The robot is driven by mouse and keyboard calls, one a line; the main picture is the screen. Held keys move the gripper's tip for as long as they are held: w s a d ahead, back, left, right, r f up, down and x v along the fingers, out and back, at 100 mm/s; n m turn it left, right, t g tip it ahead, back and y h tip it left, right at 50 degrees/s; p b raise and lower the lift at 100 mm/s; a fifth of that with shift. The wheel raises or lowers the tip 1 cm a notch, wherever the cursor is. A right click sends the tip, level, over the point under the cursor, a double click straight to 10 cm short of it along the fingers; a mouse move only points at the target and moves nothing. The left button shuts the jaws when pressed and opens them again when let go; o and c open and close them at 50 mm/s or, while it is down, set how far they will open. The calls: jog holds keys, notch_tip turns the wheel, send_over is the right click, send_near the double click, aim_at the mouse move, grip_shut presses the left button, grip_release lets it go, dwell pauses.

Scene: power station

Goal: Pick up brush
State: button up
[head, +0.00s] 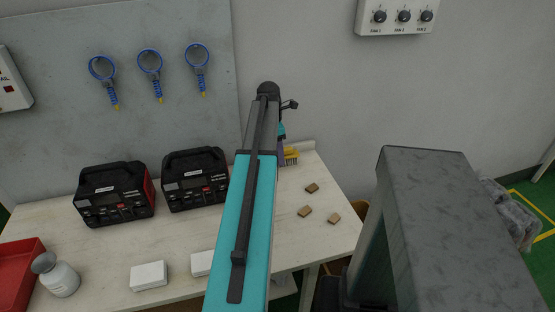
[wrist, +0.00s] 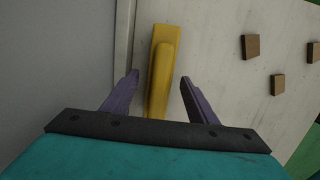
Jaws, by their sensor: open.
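The brush is yellow. In the wrist view the brush (wrist: 161,75) lies on the table, its long handle pointing up the picture, and its near end passes between my fingers. My gripper (wrist: 160,90) is open, with one purple finger to the left of the brush and one to the right, both apart from it. In the head view only part of the brush (head: 291,155) shows, with bristles, at the back right of the table; my arm hides the rest. My gripper is mostly hidden behind my arm in that view.
The pale table (head: 240,230) stands against the wall. Several small brown blocks (head: 305,211) lie right of the brush. Two black cases (head: 115,193), white boxes (head: 148,276), a white bottle (head: 58,276) and a red tray (head: 18,275) stand further left.

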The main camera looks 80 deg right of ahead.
jog(key=c, duration=1)
jog(key=shift+r, duration=0.15)
jog(key=shift+r, duration=1.4)
jog(key=shift+a+r, duration=0.1)
jog(key=shift+r, duration=0.15)
jog(key=s+a, duration=0.3)
jog(key=a, duration=0.1)
jog(key=s+a+r+b, duration=0.1)
jog(key=s+a, duration=0.6)
jog(key=a, duration=0.1)
jog(key=shift+s+r+b, duration=0.15)
jog(key=shift+r+b, duration=0.1)
jog(key=shift+b, duration=0.1)
